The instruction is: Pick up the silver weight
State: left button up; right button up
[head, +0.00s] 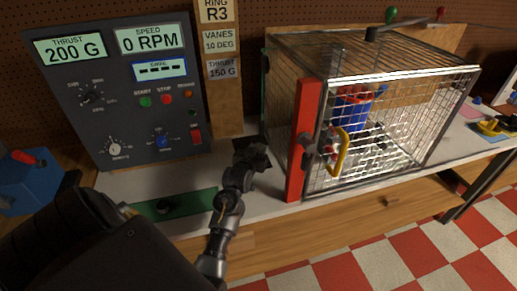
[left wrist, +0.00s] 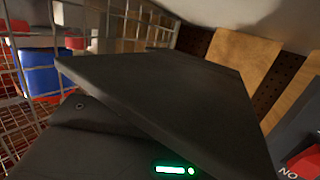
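I cannot make out a silver weight in either view. A green mat (head: 190,204) lies on the bench with a small dark round object (head: 164,208) on it, partly behind my arm. My left gripper (head: 256,157) is dark and sits above the bench, between the control panel and the wire cage. In the left wrist view its dark body (left wrist: 165,100) fills the middle, and the fingertips cannot be told apart. I cannot see anything held in it. My right gripper is out of view.
The wire cage (head: 400,95), with red post (head: 303,140) and yellow handle (head: 343,152), stands right of the gripper, a blue ducted rotor (head: 350,112) inside. The control panel (head: 120,90) reads THRUST 200 G, SPEED 0 RPM. A blue box (head: 30,185) is at left.

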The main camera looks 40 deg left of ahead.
pick_arm(q)
jog(key=c, duration=0.5)
jog(key=shift+r+b, duration=0.35)
jog(key=shift+r, duration=0.15)
jog(key=s+r, duration=0.1)
jog(key=r, duration=0.1)
jog(key=s+r+b, duration=0.1)
jog(key=r, duration=0.1)
jog(key=s+r, duration=0.2)
jog(key=r, duration=0.1)
jog(key=shift+d, duration=0.2)
jog(key=shift+s+d+r, duration=0.25)
jog(key=shift+s+r, duration=0.6)
jog(key=shift+s, duration=0.8)
jog(key=shift+s+d+r, duration=0.25)
jog(key=shift+s+r, duration=0.6)
jog(key=shift+s, duration=0.8)
jog(key=shift+s+d+r, duration=0.25)
jog(key=shift+s+r, duration=0.6)
jog(key=shift+s, duration=0.8)
